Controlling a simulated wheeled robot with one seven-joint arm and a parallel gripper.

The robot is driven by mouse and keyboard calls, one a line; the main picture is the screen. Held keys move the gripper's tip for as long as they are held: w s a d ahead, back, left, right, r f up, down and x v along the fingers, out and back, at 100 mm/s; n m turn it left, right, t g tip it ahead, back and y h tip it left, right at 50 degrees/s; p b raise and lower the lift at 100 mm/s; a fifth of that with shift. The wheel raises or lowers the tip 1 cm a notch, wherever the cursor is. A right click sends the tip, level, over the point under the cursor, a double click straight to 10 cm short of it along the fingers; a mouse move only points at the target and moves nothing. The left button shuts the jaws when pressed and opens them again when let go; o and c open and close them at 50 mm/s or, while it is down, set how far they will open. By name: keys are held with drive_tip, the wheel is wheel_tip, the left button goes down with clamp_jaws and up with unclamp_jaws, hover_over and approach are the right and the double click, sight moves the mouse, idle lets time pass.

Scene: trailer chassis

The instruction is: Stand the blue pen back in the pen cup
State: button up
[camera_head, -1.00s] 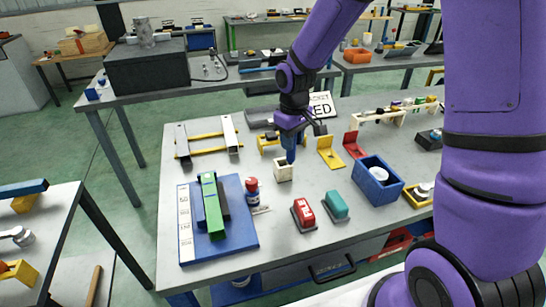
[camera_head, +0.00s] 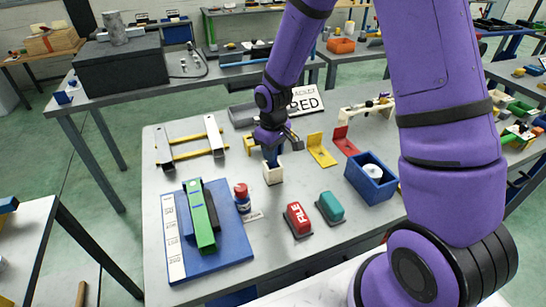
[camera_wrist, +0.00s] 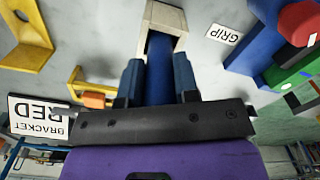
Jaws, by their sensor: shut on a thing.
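The pen cup (camera_head: 273,175) is a small cream square box standing on the grey workbench; it also shows at the top of the wrist view (camera_wrist: 179,17). My gripper (camera_head: 271,151) is just above the cup, pointing down. In the wrist view my gripper (camera_wrist: 158,66) is shut on the blue pen (camera_wrist: 160,75), with a dark blue finger on each side. The pen's far end reaches into the cup's mouth, between its walls. How deep it sits is hidden.
A blue board with a green bar (camera_head: 201,216), a red-capped bottle (camera_head: 242,196), a red FILE block (camera_head: 298,219), a teal block (camera_head: 330,207) and a blue bin (camera_head: 371,187) stand around the cup. Yellow (camera_head: 321,151) and red brackets lie behind.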

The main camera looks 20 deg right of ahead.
drive_tip(key=shift+f, duration=1.05)
drive_tip(key=shift+f, duration=0.1)
drive_tip(key=o, duration=0.9)
